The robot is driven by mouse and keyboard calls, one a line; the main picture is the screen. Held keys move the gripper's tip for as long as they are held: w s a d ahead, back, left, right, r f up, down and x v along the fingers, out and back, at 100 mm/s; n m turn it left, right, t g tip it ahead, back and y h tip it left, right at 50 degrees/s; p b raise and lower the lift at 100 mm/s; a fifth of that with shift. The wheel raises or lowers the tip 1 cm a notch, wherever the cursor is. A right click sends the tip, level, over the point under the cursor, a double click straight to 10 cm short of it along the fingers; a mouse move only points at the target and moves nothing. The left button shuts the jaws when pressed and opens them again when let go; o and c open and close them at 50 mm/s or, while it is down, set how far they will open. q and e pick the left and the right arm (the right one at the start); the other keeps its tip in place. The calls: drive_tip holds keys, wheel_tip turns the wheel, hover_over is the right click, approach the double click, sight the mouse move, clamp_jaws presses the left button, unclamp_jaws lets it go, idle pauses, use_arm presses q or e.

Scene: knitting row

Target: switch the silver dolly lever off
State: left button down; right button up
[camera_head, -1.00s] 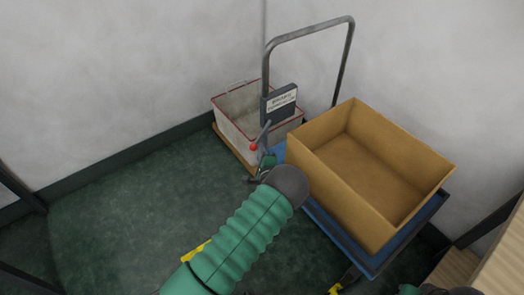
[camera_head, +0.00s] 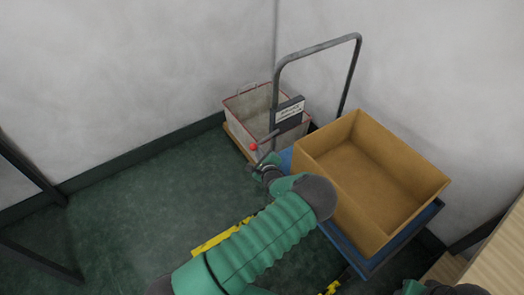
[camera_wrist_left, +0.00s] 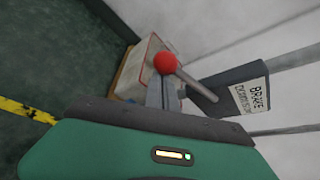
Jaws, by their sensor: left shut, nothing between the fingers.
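The silver lever (camera_head: 268,138) has a red ball knob and sticks out to the left from the dark brake box (camera_head: 288,115) on the dolly handle. In the left wrist view, the lever (camera_wrist_left: 192,80) slants from the box (camera_wrist_left: 230,95) to its knob, close in front of my fingers. My left gripper (camera_head: 259,165) is shut and empty, just below the knob; its fingers also show in the left wrist view (camera_wrist_left: 162,92). I cannot tell whether they touch the lever.
The blue dolly (camera_head: 345,250) carries an open cardboard box (camera_head: 345,205) right of my left arm. A pale red-rimmed bin (camera_head: 245,118) stands behind the lever near the wall. Yellow floor tape (camera_head: 215,240) lies under my arm. Green floor (camera_head: 130,195) is clear at left.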

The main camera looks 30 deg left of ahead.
use_arm(q)
drive_tip(key=shift+s+a+r+p, duration=0.15)
drive_tip(key=shift+r+p, duration=0.25)
drive_tip(key=shift+r, duration=0.25)
drive_tip(key=shift+s+r+p, duration=0.15)
drive_tip(key=shift+r+p, duration=0.2)
drive_tip(key=shift+r, duration=0.4)
drive_tip(key=shift+a, duration=0.1)
